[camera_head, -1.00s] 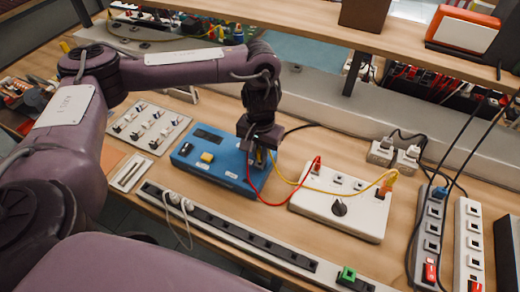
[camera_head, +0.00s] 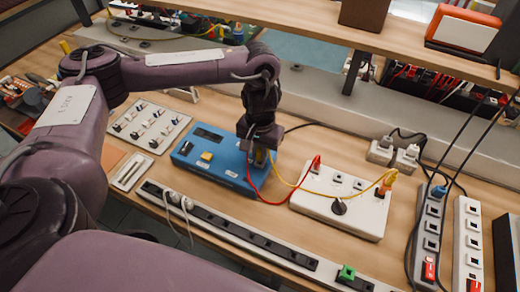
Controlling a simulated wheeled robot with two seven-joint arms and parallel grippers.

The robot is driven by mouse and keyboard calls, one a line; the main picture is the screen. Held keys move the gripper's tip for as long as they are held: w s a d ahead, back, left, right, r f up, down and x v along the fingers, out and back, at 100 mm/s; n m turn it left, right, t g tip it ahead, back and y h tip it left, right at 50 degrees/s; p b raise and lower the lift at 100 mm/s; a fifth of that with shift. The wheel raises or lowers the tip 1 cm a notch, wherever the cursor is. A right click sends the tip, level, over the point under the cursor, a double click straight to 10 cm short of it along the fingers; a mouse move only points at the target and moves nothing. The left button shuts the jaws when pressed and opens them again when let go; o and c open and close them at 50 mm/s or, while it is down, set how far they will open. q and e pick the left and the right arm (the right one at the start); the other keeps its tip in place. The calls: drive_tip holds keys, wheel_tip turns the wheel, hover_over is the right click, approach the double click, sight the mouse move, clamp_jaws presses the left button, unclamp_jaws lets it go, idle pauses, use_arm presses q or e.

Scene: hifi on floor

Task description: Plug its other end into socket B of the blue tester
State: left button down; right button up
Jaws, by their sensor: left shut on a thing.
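The blue tester (camera_head: 215,166) lies on the bench with a dark display and a yellow button on top. My left gripper (camera_head: 260,157) points down at its right end and is shut on the near end of the yellow lead (camera_head: 292,185). The gripper hides that plug and the sockets below it, so I cannot tell whether the plug is seated. The yellow lead's far end is an orange-yellow plug (camera_head: 385,186) in the white box (camera_head: 340,208). A red lead (camera_head: 280,203) runs from the tester's right end to a red plug (camera_head: 316,163) in the same box. My right gripper is not in view.
A panel of switches (camera_head: 150,126) lies left of the tester. A long socket strip (camera_head: 240,236) runs along the front edge. Two upright power strips (camera_head: 430,235) stand at the right. A wooden shelf (camera_head: 300,28) crosses above the back of the bench.

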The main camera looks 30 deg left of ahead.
use_arm(q)
drive_tip(key=shift+f, duration=0.65)
idle(0.4)
drive_tip(key=shift+f+p, duration=0.2)
drive_tip(key=shift+p, duration=1)
idle(3.6)
idle(0.3)
drive_tip(key=c, duration=1.3)
unclamp_jaws()
wheel_tip(320, 180, up, 8)
drive_tip(key=shift+p, duration=1)
drive_tip(key=shift+r+p, duration=2.4)
drive_tip(key=shift+p, duration=0.55)
